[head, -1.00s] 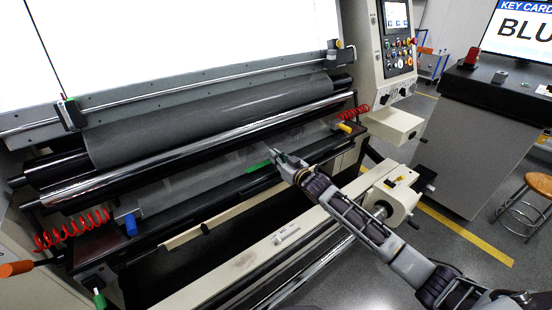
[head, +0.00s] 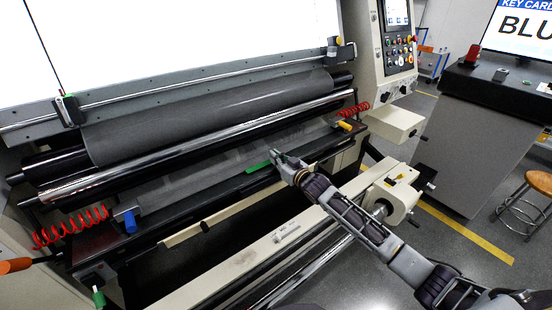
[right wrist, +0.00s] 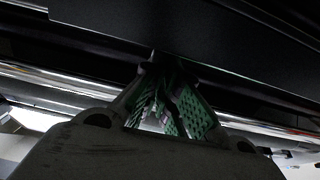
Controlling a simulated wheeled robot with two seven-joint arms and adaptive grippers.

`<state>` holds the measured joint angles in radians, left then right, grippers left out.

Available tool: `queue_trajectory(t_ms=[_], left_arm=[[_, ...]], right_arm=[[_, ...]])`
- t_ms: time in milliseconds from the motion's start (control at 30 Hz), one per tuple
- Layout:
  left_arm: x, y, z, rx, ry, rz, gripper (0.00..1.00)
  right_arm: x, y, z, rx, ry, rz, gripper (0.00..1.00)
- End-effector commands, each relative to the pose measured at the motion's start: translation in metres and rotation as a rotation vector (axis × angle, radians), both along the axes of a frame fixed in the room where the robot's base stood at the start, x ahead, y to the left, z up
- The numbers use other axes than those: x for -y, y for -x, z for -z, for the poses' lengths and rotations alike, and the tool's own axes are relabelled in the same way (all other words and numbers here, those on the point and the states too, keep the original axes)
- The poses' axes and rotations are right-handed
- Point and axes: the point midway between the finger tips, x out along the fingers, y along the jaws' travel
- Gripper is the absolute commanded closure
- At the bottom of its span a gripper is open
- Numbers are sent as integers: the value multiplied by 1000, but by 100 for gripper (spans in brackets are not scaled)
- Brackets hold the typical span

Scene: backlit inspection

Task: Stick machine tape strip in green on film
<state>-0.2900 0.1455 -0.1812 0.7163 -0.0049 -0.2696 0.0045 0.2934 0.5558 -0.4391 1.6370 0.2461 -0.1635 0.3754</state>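A small green strip (head: 257,167) lies along the front edge of the dark ledge below the rollers in the head view. My right gripper (head: 277,156) is just right of the strip, at the same ledge; I cannot tell whether it touches the strip. In the right wrist view its fingers (right wrist: 165,80) show green textured pads and converge toward the tips under a dark surface. A grip on anything is not clear. The dark grey film (head: 210,118) runs over the upper roller, and a grey sheet (head: 195,185) shows below the chrome roller. My left gripper is not in view.
A chrome roller (head: 200,150) spans the machine above the ledge. Red coiled hoses (head: 72,229) hang at the left, with another at the right end. A cream beam (head: 250,255) runs in front. A control panel (head: 398,38) stands at the right. Grey floor is open beyond.

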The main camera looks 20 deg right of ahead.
Motion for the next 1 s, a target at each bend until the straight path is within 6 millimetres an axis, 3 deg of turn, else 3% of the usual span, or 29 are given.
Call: queue_trajectory(t_ms=[1000], left_arm=[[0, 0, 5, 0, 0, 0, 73]], right_arm=[[0, 0, 12, -3, 1, 0, 100]])
